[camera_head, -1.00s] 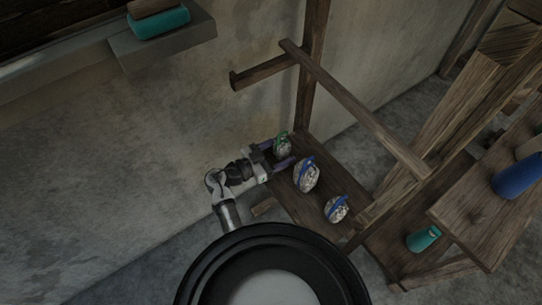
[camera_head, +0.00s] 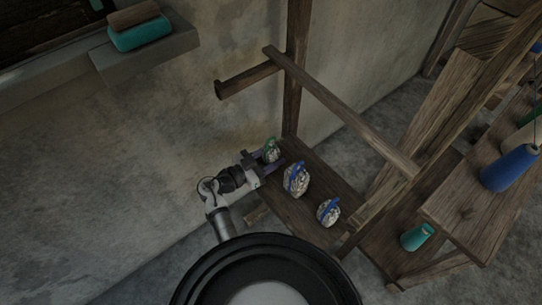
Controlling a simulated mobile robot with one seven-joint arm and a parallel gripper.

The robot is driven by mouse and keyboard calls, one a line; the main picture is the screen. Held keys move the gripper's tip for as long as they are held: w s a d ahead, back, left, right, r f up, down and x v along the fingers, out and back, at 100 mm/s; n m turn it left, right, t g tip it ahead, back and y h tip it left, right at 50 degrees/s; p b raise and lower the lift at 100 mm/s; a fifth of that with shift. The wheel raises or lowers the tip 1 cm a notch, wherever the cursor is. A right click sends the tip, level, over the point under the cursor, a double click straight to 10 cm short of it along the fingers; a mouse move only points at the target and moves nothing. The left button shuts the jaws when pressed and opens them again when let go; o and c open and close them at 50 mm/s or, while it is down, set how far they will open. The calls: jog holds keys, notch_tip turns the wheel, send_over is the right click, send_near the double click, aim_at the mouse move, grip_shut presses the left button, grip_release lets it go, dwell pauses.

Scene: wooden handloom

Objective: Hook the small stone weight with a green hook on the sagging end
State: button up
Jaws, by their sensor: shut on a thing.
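The small stone weight with a green hook (camera_head: 270,151) stands at the far left end of a low wooden shelf. My gripper (camera_head: 272,162) reaches in from the left and is shut on this weight; the fingers partly hide it. Two stone weights with blue hooks, a larger one (camera_head: 296,179) and a smaller one (camera_head: 329,211), stand on the same shelf nearer to me. I cannot make out a sagging end in this view.
The wooden shelf (camera_head: 318,179) sits low in the loom frame. A wooden bar (camera_head: 340,110) crosses above it. A teal cone (camera_head: 417,237) and a blue spool (camera_head: 509,167) are at the right.

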jog(key=shift+r+p, duration=0.55)
jog(key=shift+r, duration=0.75)
jog(key=b+v, duration=0.3)
jog(key=v, duration=1.1)
jog(key=shift+f, duration=0.1)
